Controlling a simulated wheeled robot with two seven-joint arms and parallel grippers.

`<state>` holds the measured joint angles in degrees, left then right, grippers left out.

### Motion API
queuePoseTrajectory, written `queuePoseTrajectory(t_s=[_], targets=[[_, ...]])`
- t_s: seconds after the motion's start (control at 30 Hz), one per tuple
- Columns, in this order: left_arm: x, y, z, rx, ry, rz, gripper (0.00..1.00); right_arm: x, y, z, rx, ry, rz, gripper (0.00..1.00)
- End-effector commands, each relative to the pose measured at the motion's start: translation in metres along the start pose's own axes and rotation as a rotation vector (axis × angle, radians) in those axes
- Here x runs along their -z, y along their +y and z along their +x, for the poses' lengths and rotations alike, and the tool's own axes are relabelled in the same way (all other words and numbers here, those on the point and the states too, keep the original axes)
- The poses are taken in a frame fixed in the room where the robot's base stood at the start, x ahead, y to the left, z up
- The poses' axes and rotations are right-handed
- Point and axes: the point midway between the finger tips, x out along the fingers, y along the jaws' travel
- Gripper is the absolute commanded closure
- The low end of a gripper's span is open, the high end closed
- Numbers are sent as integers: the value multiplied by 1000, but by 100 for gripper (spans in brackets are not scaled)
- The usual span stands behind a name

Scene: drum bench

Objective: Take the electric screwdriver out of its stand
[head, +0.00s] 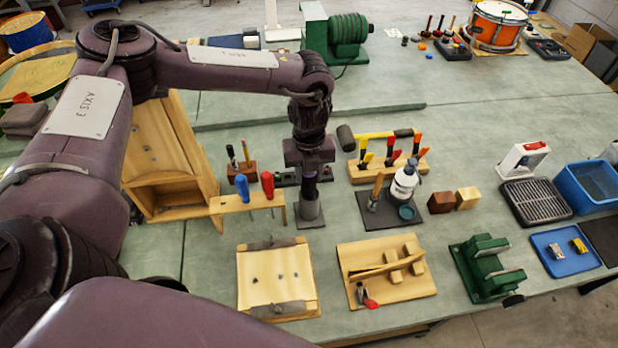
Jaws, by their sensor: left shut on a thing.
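The electric screwdriver (309,187) is a dark upright tool. Its upper part is hidden by my left gripper (309,172), and its lower end sits in a grey cup-like stand (311,212) on a flat base. My left gripper points straight down above the stand and is shut on the screwdriver. I cannot tell how deep the screwdriver's tip is in the stand. My right gripper is not in the head view.
A wooden rack with blue and red handled tools (248,201) stands close left. A mallet (376,138) and a clamp rack (388,170) are on the right, with a white bottle (404,182). Wooden boards (277,285) lie in front. The bench behind has free room.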

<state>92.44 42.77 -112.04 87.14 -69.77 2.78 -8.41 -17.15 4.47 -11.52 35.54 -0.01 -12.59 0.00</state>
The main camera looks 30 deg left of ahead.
Motion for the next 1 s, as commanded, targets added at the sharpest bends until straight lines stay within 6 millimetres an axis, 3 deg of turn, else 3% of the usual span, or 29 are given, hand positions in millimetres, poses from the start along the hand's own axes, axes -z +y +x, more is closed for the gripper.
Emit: queuePoseTrajectory(t_s=[0.17,0.37,0.57,0.8,1.0], targets=[[-1,-1,-8,4,-1,0,100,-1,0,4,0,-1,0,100],[-1,-2,-36,6,-3,1,100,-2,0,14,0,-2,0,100],[-1,-2,-84,7,-7,2,100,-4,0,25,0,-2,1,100],[-1,-1,-148,4,-9,2,100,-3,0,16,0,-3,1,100],[0,-1,-182,3,-6,1,100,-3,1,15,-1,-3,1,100]])
